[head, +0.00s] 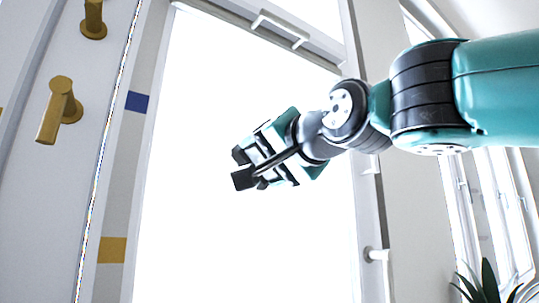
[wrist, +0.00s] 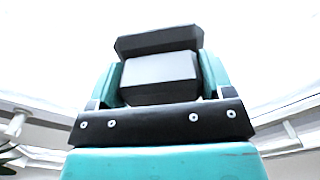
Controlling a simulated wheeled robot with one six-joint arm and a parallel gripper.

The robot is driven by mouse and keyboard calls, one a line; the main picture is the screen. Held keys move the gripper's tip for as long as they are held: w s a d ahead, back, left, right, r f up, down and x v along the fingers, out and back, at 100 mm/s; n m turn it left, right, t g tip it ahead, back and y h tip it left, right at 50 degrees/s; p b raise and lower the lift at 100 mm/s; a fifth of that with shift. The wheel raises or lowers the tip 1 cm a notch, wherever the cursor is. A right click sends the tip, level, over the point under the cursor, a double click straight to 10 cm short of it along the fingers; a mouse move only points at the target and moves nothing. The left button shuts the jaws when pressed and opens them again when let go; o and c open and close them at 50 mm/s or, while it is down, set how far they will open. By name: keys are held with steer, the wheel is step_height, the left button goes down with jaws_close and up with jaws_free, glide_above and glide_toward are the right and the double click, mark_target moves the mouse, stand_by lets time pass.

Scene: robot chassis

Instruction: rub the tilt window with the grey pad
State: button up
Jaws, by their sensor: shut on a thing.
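The tilt window (head: 200,200) fills the middle of the head view, its pane washed out to bright white inside a pale frame. My gripper (head: 250,168) is in front of the pane, reaching in from the right. It is shut on the grey pad (head: 244,179), which shows dark at the gripper's tip. In the wrist view the pad (wrist: 160,78) is a dark grey block between the teal fingers of my gripper (wrist: 160,90), with a wider dark part beyond it. I cannot tell whether the pad touches the pane.
A white handle (head: 375,255) sits on the window's right frame and a white bar (head: 280,28) at its top. Brass handles (head: 58,110) stick out from a white panel at the left. A plant (head: 488,285) stands at the lower right.

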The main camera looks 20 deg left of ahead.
steer(key=shift+w+a, duration=0.2)
steer(key=shift+w+d, duration=1.3)
steer(key=shift+w, duration=0.2)
steer(key=shift+a, duration=0.1)
steer(key=shift+s+a, duration=1.4)
steer(key=shift+s, duration=0.05)
steer(key=shift+s+d+f+b, duration=0.2)
steer(key=shift+s+d+b, duration=0.05)
steer(key=shift+b, duration=0.3)
steer(key=shift+r+b+v, duration=0.2)
steer(key=shift+b+v, duration=1.2)
steer(key=shift+v, duration=1.25)
